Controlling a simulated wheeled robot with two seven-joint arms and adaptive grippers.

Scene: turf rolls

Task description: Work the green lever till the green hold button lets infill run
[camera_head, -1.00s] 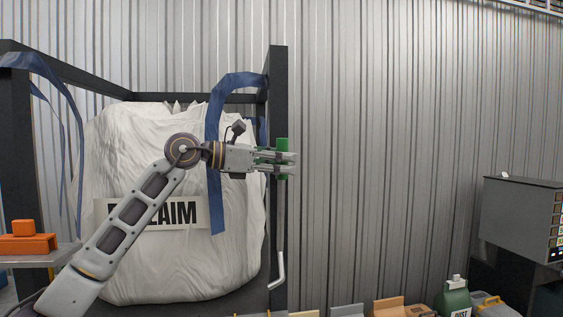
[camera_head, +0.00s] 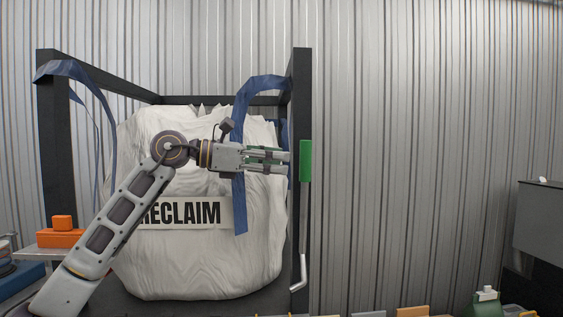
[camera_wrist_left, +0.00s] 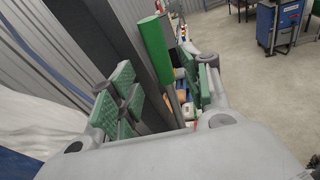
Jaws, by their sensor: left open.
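The green lever has a green grip (camera_head: 306,160) on a long grey rod with a bent lower end, upright beside the frame's right post. My left gripper (camera_head: 287,162) is open and empty, pointing right, its fingertips just left of the grip with a small gap in the picture. In the left wrist view, the green grip (camera_wrist_left: 153,50) and its rod stand beyond the open fingers (camera_wrist_left: 165,78), in line with the space between them. The green hold button is not visible. My right gripper is not in view.
A white bulk bag (camera_head: 190,260) marked RECLAIM hangs in a dark frame (camera_head: 300,90) with blue straps, behind my left arm. Orange blocks (camera_head: 60,238) sit on a shelf at left. A grey box (camera_head: 540,220) stands at right. The corrugated wall right of the lever is clear.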

